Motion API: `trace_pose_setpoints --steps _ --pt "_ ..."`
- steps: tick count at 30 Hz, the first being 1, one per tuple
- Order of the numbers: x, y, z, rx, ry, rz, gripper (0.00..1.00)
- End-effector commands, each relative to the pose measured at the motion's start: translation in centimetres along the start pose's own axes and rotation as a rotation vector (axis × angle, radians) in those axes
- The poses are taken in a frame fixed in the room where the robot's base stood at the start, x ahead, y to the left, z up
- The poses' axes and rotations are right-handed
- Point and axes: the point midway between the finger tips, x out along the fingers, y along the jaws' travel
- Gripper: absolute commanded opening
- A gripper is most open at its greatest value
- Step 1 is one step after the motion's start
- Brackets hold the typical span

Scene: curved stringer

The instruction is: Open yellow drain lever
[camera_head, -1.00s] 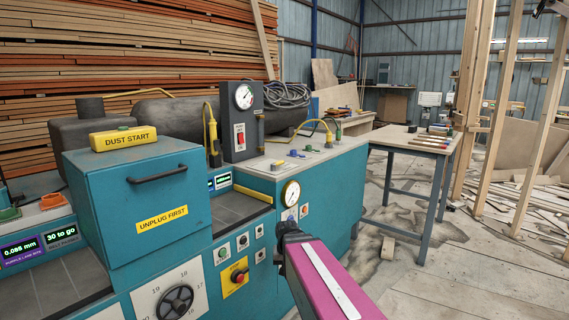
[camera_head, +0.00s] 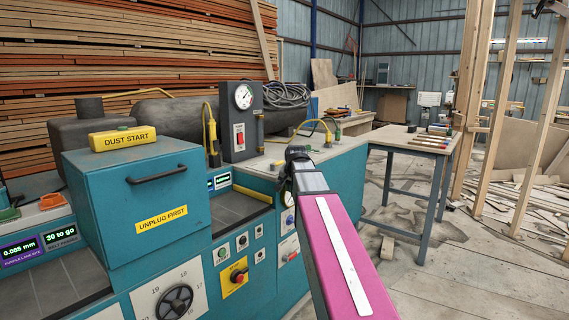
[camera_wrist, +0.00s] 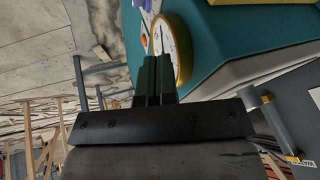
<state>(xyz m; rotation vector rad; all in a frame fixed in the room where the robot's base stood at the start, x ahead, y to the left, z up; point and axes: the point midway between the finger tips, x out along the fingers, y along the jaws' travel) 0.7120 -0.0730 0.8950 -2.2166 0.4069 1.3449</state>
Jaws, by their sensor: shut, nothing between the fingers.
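A slim upright lever-like part with yellow ends (camera_head: 261,131) sits on the right side of the dark gauge box (camera_head: 229,98). I cannot tell for sure that this is the drain lever. My gripper (camera_head: 297,152) is over the machine's right part, right of and below that rod. In the wrist view my gripper's dark fingers (camera_wrist: 154,62) are together and empty, in front of a yellow-rimmed gauge (camera_wrist: 174,45).
The teal machine (camera_head: 140,205) fills the left, with a yellow bar (camera_head: 253,193) on its ledge. A yellow plug with a cable (camera_head: 212,132) stands left of the gauge box.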

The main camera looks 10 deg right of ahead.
Motion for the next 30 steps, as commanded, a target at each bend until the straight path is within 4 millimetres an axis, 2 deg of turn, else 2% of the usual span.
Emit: trace_pose_setpoints --steps 1,6,12,15,20,30 --pt "-1.2 -0.6 -1.5 0.02 0.018 -0.01 0.0" --pt "-5.3 -1.8 -5.2 0.091 0.068 -0.043 0.0" --pt "-9.3 -2.8 -8.4 0.156 0.113 -0.075 0.0" --pt "-10.5 -3.1 -9.2 0.177 0.125 -0.085 0.0" --pt "-11.5 -3.3 -9.8 0.192 0.135 -0.093 0.0" --pt "-11.5 -3.3 -9.8 0.193 0.135 -0.093 0.0"
